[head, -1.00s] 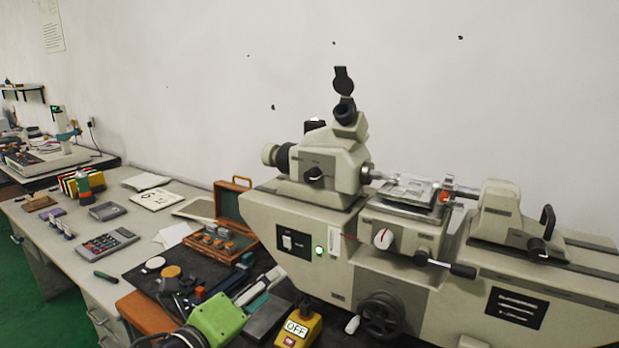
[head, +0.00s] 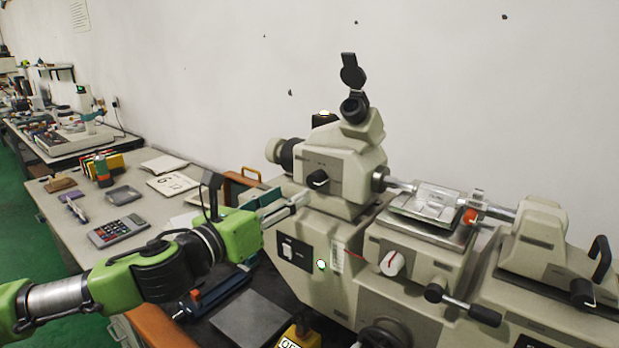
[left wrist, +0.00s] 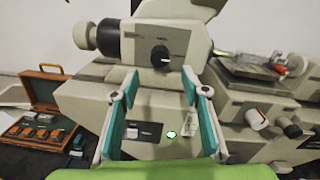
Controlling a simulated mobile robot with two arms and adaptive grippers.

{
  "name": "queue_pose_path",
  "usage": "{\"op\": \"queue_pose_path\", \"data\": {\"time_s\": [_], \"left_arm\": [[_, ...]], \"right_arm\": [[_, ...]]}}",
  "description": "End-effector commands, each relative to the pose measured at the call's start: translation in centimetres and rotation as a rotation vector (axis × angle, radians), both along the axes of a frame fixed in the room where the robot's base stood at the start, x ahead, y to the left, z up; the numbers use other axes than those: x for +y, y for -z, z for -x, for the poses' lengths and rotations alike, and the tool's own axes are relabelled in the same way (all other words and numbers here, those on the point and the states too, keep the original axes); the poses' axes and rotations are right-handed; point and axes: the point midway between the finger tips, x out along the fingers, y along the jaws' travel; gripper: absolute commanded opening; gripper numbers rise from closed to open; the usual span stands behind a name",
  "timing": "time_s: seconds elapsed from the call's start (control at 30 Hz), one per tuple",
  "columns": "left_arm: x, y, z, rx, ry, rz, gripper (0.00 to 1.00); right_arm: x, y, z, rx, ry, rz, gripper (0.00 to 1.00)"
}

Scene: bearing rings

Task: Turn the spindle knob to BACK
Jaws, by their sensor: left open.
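A black knob (head: 317,178) sits on the front of the beige measuring head (head: 340,165). In the left wrist view the same knob (left wrist: 159,57) has a pale pointer mark that lies roughly level; the small print around it is too small to read. My left gripper (head: 292,202) is open and empty, its teal-lined fingers (left wrist: 160,84) pointing at the machine just below and left of the knob. In the left wrist view the knob shows above the gap between the fingertips. Nothing touches the knob that I can see. My right gripper is not in view.
A white dial with a red mark (head: 391,263) and black-knobbed levers (head: 485,315) are on the machine's front further right. A switch panel (left wrist: 142,131) and green lamp (head: 321,265) lie below the knob. An open wooden case (left wrist: 40,105) stands at left.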

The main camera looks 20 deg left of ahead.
Motion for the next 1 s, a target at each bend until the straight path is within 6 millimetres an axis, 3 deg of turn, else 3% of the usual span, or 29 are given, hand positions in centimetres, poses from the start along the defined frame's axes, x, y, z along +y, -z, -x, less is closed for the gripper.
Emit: {"op": "queue_pose_path", "data": {"time_s": [0.3,0.5,0.83,1.0], "left_arm": [[-1.9,-0.2,-5.6,0.001,0.000,0.003,0.42],[-2.4,-0.1,-7.4,0.000,-0.001,0.002,0.42],[-2.4,0.0,-7.7,0.001,-0.002,0.001,0.42],[-2.4,0.0,-7.7,0.001,-0.002,0.001,0.03]], "right_arm": [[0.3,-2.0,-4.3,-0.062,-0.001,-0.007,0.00],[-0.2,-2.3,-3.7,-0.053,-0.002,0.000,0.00],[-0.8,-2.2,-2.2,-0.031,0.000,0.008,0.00],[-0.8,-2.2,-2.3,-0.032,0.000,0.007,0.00]]}}
